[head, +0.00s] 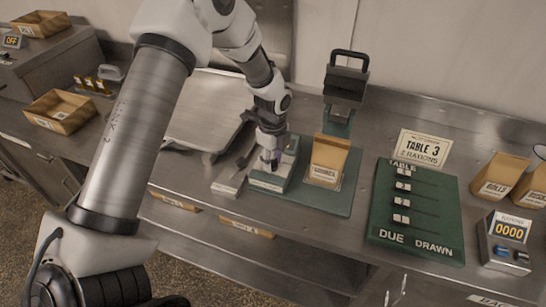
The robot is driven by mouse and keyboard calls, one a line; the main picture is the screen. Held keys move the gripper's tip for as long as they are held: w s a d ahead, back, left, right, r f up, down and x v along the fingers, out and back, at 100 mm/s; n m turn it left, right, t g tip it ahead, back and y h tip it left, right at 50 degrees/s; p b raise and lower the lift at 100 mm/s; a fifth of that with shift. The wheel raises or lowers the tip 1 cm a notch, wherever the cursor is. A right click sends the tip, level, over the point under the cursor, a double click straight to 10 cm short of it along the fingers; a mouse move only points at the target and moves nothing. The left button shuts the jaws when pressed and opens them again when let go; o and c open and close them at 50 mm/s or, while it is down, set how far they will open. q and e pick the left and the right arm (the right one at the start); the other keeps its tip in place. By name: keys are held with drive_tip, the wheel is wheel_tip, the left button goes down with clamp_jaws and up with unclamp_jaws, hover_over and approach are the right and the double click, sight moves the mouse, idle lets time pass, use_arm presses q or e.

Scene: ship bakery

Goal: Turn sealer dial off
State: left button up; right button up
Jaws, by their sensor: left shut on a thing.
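The sealer (268,183) is a small green unit with a pale label on its front, at the left end of a green base plate (325,203) on the steel counter. My left gripper (271,160) points down onto the top of this unit and is shut on a small part there, which looks like the dial. The fingers hide most of the dial, so its setting cannot be read. My right gripper is not in view.
A paper bag (328,160) stands on the plate just right of my gripper. A black-handled device (346,82) is behind it. A green "DUE DRAWN" board (415,225), more bags (500,177) and a counter display (507,240) are at right.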

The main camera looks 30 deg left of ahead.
use_arm(q)
drive_tip(key=n+p, duration=0.1)
drive_tip(key=n, duration=0.3)
drive_tip(key=shift+f+n, duration=0.1)
drive_tip(key=shift+n, duration=0.2)
drive_tip(key=n, duration=0.3)
drive_tip(key=shift+f+n, duration=0.1)
drive_tip(key=shift+n, duration=0.3)
drive_tip(key=n+p, duration=0.1)
drive_tip(key=n, duration=0.3)
drive_tip(key=shift+a, duration=0.1)
drive_tip(key=shift+n, duration=1.9)
drive_tip(key=shift+f+p, duration=0.1)
drive_tip(key=shift+p, duration=0.2)
drive_tip(key=o, duration=1.2)
drive_tip(key=shift+c, duration=0.2)
drive_tip(key=shift+a, duration=0.1)
